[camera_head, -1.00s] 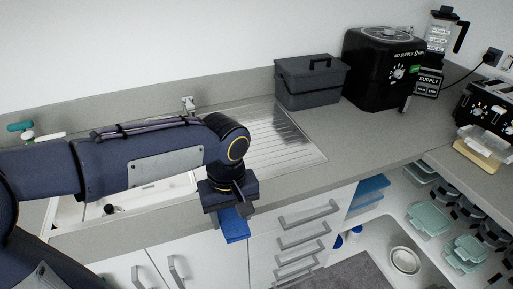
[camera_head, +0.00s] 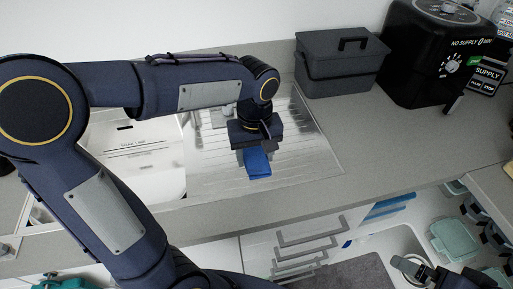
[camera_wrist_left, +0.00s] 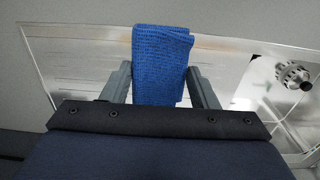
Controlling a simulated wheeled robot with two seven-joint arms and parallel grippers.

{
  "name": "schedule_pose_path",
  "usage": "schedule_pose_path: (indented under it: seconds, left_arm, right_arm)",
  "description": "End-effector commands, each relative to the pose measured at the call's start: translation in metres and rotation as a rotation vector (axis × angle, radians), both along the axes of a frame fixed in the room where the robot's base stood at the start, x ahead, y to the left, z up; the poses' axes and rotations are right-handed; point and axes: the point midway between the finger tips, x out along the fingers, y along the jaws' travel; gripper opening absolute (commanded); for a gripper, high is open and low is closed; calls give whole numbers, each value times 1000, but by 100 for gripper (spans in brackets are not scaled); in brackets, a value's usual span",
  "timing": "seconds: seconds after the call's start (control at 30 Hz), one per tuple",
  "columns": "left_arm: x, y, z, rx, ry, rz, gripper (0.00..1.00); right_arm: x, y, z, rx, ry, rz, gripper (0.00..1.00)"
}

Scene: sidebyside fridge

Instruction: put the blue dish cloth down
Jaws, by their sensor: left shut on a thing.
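The blue dish cloth (camera_head: 257,164) hangs below my left gripper (camera_head: 254,148) over the ribbed metal drainboard (camera_head: 310,165) of the sink. In the left wrist view the cloth (camera_wrist_left: 162,62) sits between the two fingers of my left gripper (camera_wrist_left: 160,85), which is shut on it. I cannot tell whether the cloth's lower end touches the drainboard. My right gripper (camera_head: 425,270) shows in part at the lower right, above the open lower unit, and its fingers are not clear.
The white sink basin (camera_head: 150,165) lies left of the drainboard. A dark grey bin (camera_head: 340,65) and a black appliance (camera_head: 435,55) stand behind and to the right. Grey counter (camera_head: 390,140) right of the drainboard is clear. Drawers (camera_head: 305,240) are below.

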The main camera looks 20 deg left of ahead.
Motion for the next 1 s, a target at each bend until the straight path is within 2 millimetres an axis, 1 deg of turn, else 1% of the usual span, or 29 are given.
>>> schedule_pose_path:
  seconds: [0.03,0.17,0.2,0.3,0.4,0.67,0.8,0.9,1.0]
  left_arm:
    - [12,7,-4,2,5,4,36]
    - [41,21,-18,1,5,4,36]
    - [49,25,-25,1,7,4,36]
    - [62,31,-47,1,7,2,36]
    - [74,37,-62,1,3,1,36]
    - [88,43,-81,0,3,1,36]
    - [88,43,-103,2,4,-1,36]
    - [88,43,-110,0,1,0,36]
    - [88,43,-112,1,-1,0,36]
  right_arm:
    - [0,0,6,0,0,0,100]
    - [0,0,14,0,0,0,100]
    - [0,0,16,0,0,0,100]
    - [0,0,18,0,0,0,100]
    - [0,0,21,0,0,0,100]
    - [0,0,25,0,0,0,100]
    - [0,0,27,0,0,0,100]
    - [0,0,27,0,0,0,100]
    - [0,0,27,0,0,0,100]
